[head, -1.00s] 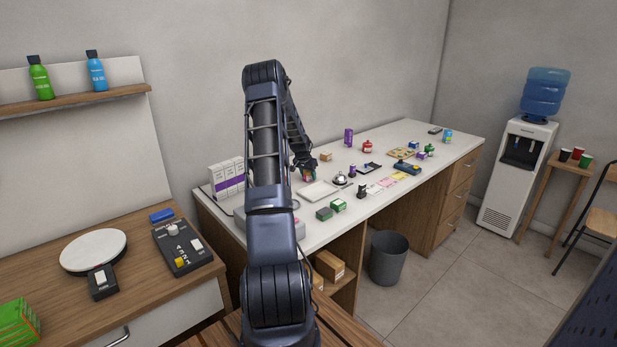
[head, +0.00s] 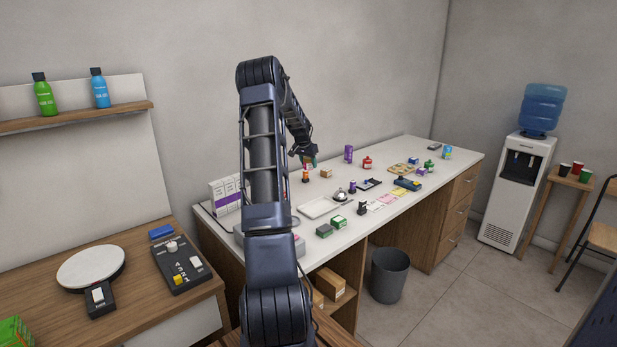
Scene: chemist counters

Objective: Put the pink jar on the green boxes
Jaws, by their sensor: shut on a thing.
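My gripper (head: 308,162) is above the far part of the white counter (head: 285,195), beyond my arm. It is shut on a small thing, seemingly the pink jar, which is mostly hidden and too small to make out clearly. A stack of green boxes (head: 15,332) stands on the wooden counter at the lower left, cut by the picture edge. Two smaller green boxes, one darker (head: 324,231) and one brighter (head: 339,222), lie near the front edge of the white counter.
A small orange bottle (head: 306,175) stands just below my gripper. A white tray (head: 318,207), a bell (head: 340,195) and white-purple cartons (head: 226,194) are nearby. A round white scale (head: 91,266) and a dark control box (head: 181,265) occupy the wooden counter. A grey bin (head: 389,275) stands on the floor.

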